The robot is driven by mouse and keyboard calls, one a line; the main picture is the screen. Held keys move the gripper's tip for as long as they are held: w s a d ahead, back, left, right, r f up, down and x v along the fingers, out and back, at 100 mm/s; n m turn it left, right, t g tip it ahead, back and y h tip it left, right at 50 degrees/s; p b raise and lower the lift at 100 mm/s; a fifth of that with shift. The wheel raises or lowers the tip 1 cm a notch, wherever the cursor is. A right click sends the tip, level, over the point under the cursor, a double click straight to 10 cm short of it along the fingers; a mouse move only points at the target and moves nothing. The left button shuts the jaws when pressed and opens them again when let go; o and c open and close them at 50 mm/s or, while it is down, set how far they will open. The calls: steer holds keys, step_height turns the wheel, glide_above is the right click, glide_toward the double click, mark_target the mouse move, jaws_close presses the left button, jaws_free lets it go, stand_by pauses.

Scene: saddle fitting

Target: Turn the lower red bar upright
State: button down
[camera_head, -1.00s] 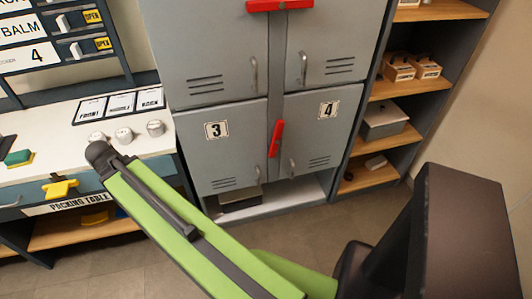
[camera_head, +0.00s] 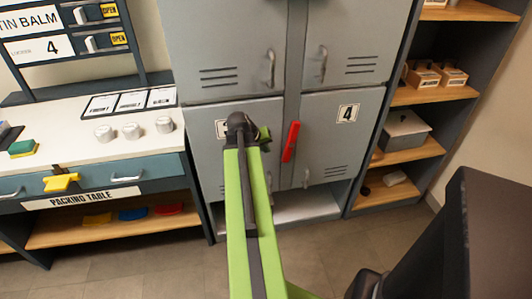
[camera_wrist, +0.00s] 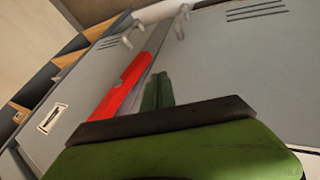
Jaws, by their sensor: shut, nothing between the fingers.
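The lower red bar (camera_head: 290,142) is on the grey locker front, at the seam between the lower doors 3 and 4. It stands close to upright, with a slight lean, its top a little to the right. In the wrist view the red bar (camera_wrist: 124,84) runs roughly along the door seam. My gripper (camera_head: 263,136) is in front of door 3, left of the bar. In the wrist view my gripper's green fingers (camera_wrist: 157,93) are shut and empty, beside the bar. I cannot tell their depth from the door.
Door handles (camera_head: 306,178) stick out near the bar. Shelves (camera_head: 415,152) with boxes stand right. The floor in front of the lockers is clear around my arm.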

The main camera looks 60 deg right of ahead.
mark_target(283, 156)
steer(key=s+d+f+b, duration=0.2)
steer(key=d+f, duration=0.1)
steer(key=d+f+b, duration=0.1)
steer(key=f, duration=0.1)
steer(key=shift+s+d, duration=0.3)
steer(key=shift+s, duration=0.1)
steer(key=shift+s+d+b, duration=0.3)
steer(key=shift+s+d, duration=0.05)
steer(key=shift+s, duration=0.05)
steer(key=shift+f, duration=0.1)
